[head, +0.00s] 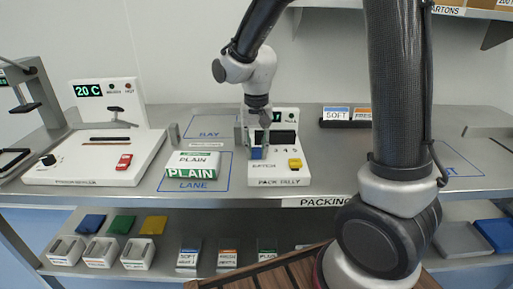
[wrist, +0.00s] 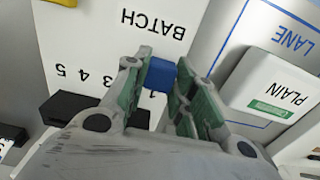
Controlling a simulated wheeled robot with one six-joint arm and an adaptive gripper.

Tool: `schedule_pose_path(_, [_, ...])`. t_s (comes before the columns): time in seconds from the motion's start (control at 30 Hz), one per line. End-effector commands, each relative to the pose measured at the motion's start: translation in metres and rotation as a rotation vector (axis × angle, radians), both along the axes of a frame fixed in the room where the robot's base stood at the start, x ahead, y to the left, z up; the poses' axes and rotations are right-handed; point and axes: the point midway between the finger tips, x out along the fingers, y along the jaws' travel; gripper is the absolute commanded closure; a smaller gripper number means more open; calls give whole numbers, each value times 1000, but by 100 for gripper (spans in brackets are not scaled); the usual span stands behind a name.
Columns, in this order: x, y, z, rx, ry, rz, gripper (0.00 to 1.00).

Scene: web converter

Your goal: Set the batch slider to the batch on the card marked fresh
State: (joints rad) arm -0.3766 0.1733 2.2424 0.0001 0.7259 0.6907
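The pack tally box (head: 292,180) stands on the bench, with a batch scale on its face. Its blue slider knob (head: 257,153) also shows in the wrist view (wrist: 160,74), beside the figure 1; 3, 4 and 5 are readable and 2 is hidden behind a finger. My gripper (wrist: 160,68) has one finger on each side of the knob, with no clear gap, and seems shut on it. In the head view my gripper (head: 257,140) is over the box's left part. Two cards stand at the back right: SOFT (head: 337,113) and a partly hidden FRESH (head: 362,114). Their batch numbers are unreadable.
A yellow button (head: 295,163) is on the box's right side. A PLAIN carton (head: 192,166) lies in the lane outline just left of it. A machine reading 20 C (head: 100,150) stands further left.

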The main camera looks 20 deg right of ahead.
Motion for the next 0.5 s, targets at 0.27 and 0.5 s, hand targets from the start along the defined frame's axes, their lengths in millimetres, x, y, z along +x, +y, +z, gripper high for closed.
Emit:
schedule_pose_path(0.27, [-2, -7, 0, 0, 0, -1, 100])
schedule_pose_path(0.5, [-9, -29, 0, 0, -1, -1, 100])
